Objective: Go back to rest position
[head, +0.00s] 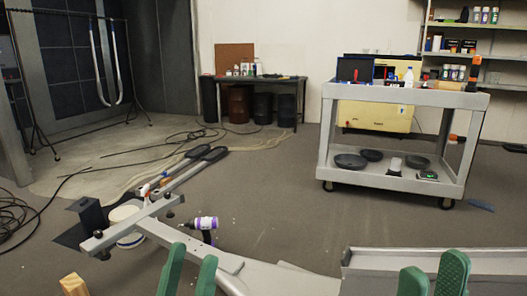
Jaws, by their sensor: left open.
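My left gripper (191,268) shows at the bottom edge, left of centre, as two green fingers pointing up. The fingers stand apart with nothing visible between them. My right gripper (433,275) shows at the bottom right, also as two green fingers apart with no object visible between them. Both wrists and arms are out of view below the frame. The grey frame of the elliptical machine (160,232) lies on the floor just beyond my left gripper. A grey metal surface (365,258) lies just beyond my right gripper.
A grey cart (397,96) with black round parts on its lower shelf stands at the right. A purple-and-white drill-like tool (203,223) and white bucket (126,222) sit by the machine. Cables (18,215) lie at left. Floor between machine and cart is clear.

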